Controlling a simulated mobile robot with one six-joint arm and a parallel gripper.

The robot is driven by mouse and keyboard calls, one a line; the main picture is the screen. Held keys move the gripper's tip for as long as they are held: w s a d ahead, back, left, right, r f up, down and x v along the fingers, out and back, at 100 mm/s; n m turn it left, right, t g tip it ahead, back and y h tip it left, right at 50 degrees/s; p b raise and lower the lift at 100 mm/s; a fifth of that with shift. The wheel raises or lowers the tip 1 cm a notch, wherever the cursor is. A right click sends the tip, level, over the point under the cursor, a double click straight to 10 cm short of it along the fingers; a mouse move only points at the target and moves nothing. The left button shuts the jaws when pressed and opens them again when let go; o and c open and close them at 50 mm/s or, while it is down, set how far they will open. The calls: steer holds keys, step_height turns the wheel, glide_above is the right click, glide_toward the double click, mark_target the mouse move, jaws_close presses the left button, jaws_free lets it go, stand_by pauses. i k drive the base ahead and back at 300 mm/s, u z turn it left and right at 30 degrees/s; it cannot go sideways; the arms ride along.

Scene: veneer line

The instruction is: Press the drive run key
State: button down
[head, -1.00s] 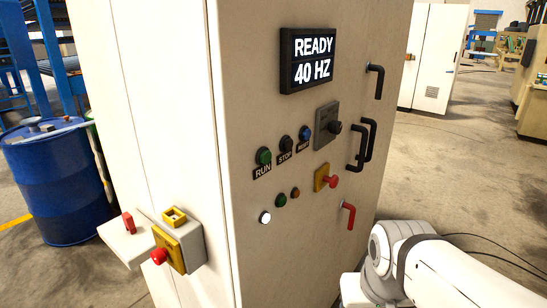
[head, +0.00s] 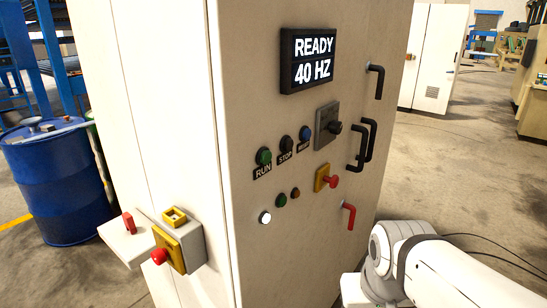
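The green run key (head: 264,156) sits on the front of a tall cream cabinet (head: 240,90), with a RUN label under it. To its right are the black stop key (head: 286,144) and a blue key (head: 305,133). The display (head: 307,60) above them reads READY 40 HZ. My white arm shows at the lower right, apart from the keys. My gripper is outside the frame.
A rotary switch (head: 328,126), black handles (head: 375,82), a red-and-yellow switch (head: 325,178) and a red handle (head: 348,215) stick out from the cabinet front. A box with a red button (head: 160,257) juts out at lower left. A blue drum (head: 60,190) stands at left.

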mark_target(266, 156)
steer(key=z, duration=0.15)
steer(key=k, duration=1.5)
steer(key=u, duration=0.65)
steer(key=i, duration=1)
